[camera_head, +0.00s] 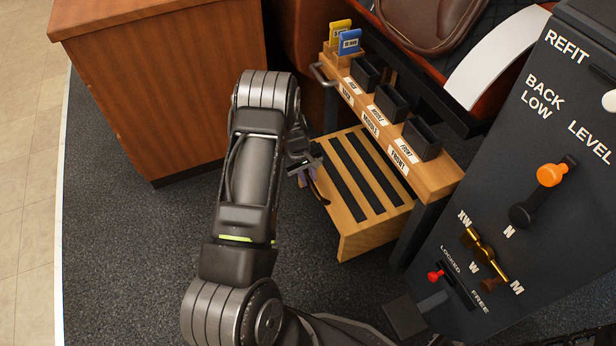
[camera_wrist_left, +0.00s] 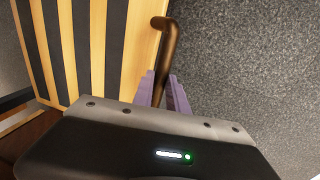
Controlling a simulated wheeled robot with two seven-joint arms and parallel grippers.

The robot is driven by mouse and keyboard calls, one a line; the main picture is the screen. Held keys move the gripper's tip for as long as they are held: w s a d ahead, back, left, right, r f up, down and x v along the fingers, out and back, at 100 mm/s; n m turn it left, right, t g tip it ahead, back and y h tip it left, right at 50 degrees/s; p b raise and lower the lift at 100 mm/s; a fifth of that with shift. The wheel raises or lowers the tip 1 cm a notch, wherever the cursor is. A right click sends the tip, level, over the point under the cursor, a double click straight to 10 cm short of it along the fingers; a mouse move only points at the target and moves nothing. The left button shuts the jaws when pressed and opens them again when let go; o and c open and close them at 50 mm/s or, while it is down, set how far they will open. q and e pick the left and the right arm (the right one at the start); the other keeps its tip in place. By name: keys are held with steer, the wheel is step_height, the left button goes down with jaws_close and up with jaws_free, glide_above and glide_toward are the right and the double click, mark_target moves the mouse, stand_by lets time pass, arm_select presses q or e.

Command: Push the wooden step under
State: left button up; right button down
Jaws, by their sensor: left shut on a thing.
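The wooden step (camera_head: 352,216) has a light wood top with several black grip strips. It stands on the dark floor, partly below the wooden ledge with labelled slots. In the left wrist view the step (camera_wrist_left: 99,43) fills the upper left. A brown bar handle (camera_wrist_left: 169,50) sticks out from its side. My left gripper (camera_head: 308,177) is at the step's left edge. In the left wrist view its purple fingers (camera_wrist_left: 164,90) are shut on the handle, one on each side of it. My right gripper is not in view.
The wooden ledge (camera_head: 438,184) above the step holds several black slots and a yellow and a blue tag. A dark control panel (camera_head: 545,120) with levers stands at right. A brown wooden cabinet (camera_head: 165,85) stands at upper left. The carpet (camera_head: 125,240) left of my arm is clear.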

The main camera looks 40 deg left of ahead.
arm_select(q)
jaws_close()
stand_by(0.8)
steer(key=b, duration=0.4)
glide_above(342, 177)
steer(key=shift+s+a+f, duration=0.25)
steer(key=shift+w+d+r, duration=0.15)
steer(key=shift+w+d, duration=0.05)
steer(key=shift+w, duration=0.15)
steer(key=shift+r, duration=0.1)
steer(key=o, duration=0.7)
jaws_free()
